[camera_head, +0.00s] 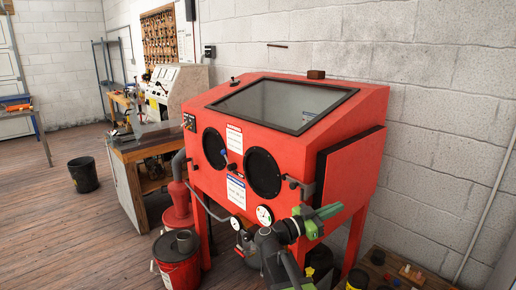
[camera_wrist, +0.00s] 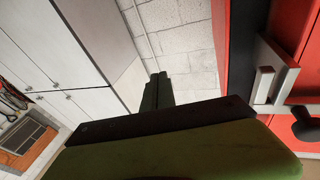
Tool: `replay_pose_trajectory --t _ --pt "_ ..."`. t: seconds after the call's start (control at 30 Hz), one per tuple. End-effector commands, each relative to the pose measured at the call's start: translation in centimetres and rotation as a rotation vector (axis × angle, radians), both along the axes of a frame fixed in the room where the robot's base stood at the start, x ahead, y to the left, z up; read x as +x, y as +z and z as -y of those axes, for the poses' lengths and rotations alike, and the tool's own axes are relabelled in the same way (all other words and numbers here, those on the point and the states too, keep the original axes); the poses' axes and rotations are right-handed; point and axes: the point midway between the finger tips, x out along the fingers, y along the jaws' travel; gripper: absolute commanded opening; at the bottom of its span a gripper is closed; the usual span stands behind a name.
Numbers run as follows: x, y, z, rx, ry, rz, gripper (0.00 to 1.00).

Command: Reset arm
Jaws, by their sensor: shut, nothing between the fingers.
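My arm rises at the bottom centre of the head view. My gripper (camera_head: 328,211) has green fingers, shut and empty, pointing right in front of the red blast cabinet (camera_head: 350,118). In the wrist view my gripper (camera_wrist: 157,80) shows two dark green fingers side by side with nothing between them. Part of the red cabinet, with a metal latch or handle (camera_wrist: 277,75), is at the right of the wrist view.
Two round gauges sit on the cabinet's front beside my arm. A red bucket (camera_head: 178,265) stands at the cabinet's left. A low wooden table (camera_head: 385,272) is at lower right. A black bin (camera_head: 83,175) stands on open wooden floor. White cupboards (camera_wrist: 50,45) fill the wrist view's left.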

Motion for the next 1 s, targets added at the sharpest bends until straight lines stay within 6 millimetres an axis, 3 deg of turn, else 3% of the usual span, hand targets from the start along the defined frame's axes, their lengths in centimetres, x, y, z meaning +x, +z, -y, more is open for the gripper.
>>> replay_pose_trajectory --t 0.03,0.1,0.2,0.27,0.33,0.43,0.5,0.6,0.73,1.0 --pt "-1.3 -1.5 3.3 0.091 -0.055 -0.075 0.0" --pt "-3.4 -5.6 6.9 0.258 -0.122 -0.236 0.0" --pt "-6.6 -12.2 9.1 0.518 -0.142 -0.508 0.0" --pt "-8.4 -15.8 8.5 0.673 -0.101 -0.678 0.0" --pt "-10.2 -19.4 6.4 0.839 0.008 -0.878 0.0" --pt "-12.1 -23.1 0.9 1.017 0.272 -1.146 0.0" --pt "-13.0 -24.4 -3.5 1.079 0.503 -1.305 0.0" --pt "-13.5 -24.8 -7.2 1.076 0.767 -1.451 0.0" --pt "-13.6 -24.8 -7.9 0.995 0.897 -1.552 0.0" --pt "-13.6 -24.8 -7.8 0.969 0.919 -1.573 0.0"
